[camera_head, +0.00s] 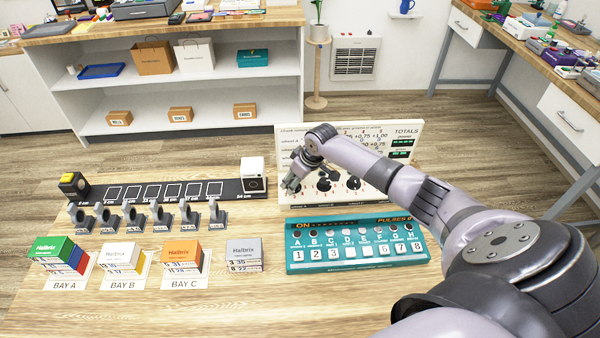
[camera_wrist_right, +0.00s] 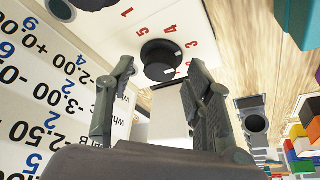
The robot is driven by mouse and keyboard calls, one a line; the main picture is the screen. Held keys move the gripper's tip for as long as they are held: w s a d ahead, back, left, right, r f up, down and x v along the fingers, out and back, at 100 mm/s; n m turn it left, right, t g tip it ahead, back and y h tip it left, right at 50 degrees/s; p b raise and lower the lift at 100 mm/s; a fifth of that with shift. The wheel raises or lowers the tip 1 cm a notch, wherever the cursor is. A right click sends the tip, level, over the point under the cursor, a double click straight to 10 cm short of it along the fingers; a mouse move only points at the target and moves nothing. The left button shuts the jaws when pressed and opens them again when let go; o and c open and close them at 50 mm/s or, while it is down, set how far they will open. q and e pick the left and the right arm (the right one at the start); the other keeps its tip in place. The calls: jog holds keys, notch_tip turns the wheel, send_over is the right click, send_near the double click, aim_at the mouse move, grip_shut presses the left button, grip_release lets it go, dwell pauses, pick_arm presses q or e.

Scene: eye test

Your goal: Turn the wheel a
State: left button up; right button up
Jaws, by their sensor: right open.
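A cream panel (camera_head: 412,128) headed TOTALS stands upright on the table, with printed numbers and a row of black wheels along its lower part. Two wheels, the middle one (camera_head: 324,184) and the right one (camera_head: 353,183), show in the head view. My right gripper (camera_head: 291,184) is at the panel's left end and hides the wheel there. In the right wrist view my right gripper (camera_wrist_right: 158,85) is open, and this end wheel (camera_wrist_right: 160,56), ringed by red numbers, appears between and beyond the fingertips. No grip on it shows. I cannot read its letter. My left gripper is not in view.
A teal button box (camera_head: 360,266) lies in front of the panel. A dark track (camera_head: 140,190) with a white cube (camera_head: 253,170) at its end is to the left. Several small grey stands and labelled bays are nearer. The table's front middle is clear.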

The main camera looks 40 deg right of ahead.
jog(key=v, duration=1.1)
jog(key=shift+s, duration=0.2)
jog(key=shift+r, duration=0.15)
